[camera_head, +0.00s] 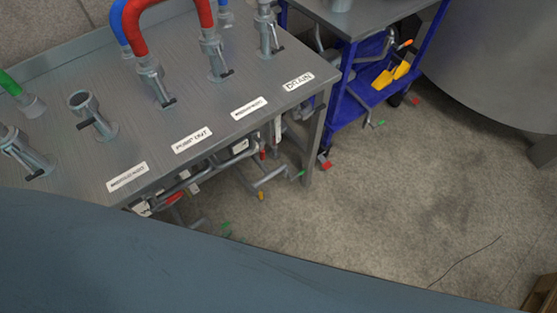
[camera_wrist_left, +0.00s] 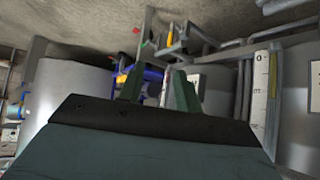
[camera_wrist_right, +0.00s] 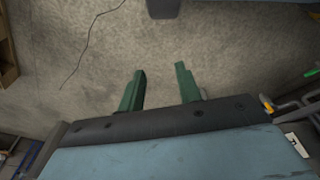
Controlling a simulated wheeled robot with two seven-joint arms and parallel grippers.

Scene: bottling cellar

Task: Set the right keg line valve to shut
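I cannot tell which fitting is the right keg line valve. Under the steel table (camera_head: 180,128) run grey pipes with small coloured handles, among them a red handle (camera_head: 173,198) and a green one (camera_head: 300,174). The table edge hides part of them. My left gripper (camera_wrist_left: 160,88) shows in the left wrist view with two green fingers apart and nothing clearly held. My right gripper (camera_wrist_right: 160,85) is open and empty above bare floor in the right wrist view. A blue-grey part of my own arm covers the bottom of the head view; neither gripper's fingers show there.
Pipe stubs with black levers, a red hose (camera_head: 133,25) and labels such as a DRAIN label (camera_head: 298,81) are on the table top. A blue cart (camera_head: 346,105) with yellow items stands behind, beside a large tank (camera_head: 490,60). The concrete floor (camera_head: 400,215) at right is mostly clear.

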